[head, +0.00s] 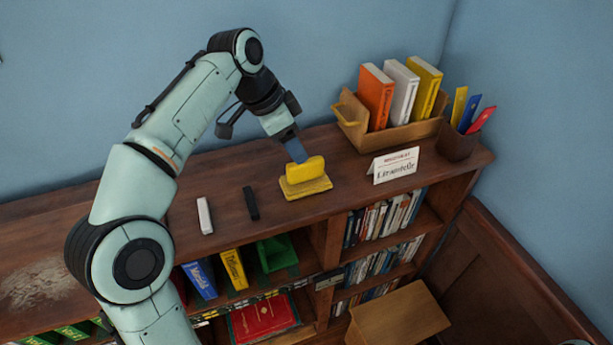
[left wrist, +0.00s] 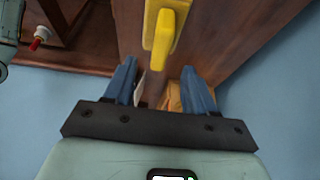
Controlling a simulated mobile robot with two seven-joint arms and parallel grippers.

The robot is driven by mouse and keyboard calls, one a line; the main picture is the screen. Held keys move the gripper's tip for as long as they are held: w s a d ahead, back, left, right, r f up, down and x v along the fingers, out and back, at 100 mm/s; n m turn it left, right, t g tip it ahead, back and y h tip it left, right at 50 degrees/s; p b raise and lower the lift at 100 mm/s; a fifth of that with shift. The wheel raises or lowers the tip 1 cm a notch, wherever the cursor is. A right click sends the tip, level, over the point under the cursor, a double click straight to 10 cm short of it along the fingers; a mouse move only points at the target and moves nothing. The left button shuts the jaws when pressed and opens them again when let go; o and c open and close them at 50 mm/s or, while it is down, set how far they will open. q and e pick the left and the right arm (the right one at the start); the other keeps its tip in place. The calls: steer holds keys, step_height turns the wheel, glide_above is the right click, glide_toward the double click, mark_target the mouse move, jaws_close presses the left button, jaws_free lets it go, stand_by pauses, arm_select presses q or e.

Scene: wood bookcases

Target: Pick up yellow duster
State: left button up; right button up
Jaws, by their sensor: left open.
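The yellow duster (head: 305,180) lies on the wooden bookcase top, with a raised yellow grip on a flat base. My left gripper (head: 297,150) is just above and behind it, pointing down. In the left wrist view the two blue fingers (left wrist: 158,85) are spread apart with nothing between them. The duster (left wrist: 163,30) shows beyond the fingertips, near the top middle of that view. I cannot tell from the head view whether a fingertip touches the duster. My right gripper is not in view.
A white stick (head: 204,215) and a black stick (head: 251,203) lie left of the duster. To its right are a white sign (head: 396,166), a wooden book box (head: 352,122) and a brown cup (head: 457,143) of coloured strips. A blue wall stands behind.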

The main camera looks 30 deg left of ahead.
mark_target(305, 164)
arm_select(q)
steer(key=b+x, duration=0.1)
steer(key=x, duration=0.6)
steer(key=shift+f, duration=0.35)
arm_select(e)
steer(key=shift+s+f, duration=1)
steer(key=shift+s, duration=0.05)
arm_select(q)
steer(key=shift+w, duration=0.1)
steer(key=shift+c, duration=0.3)
jaws_close()
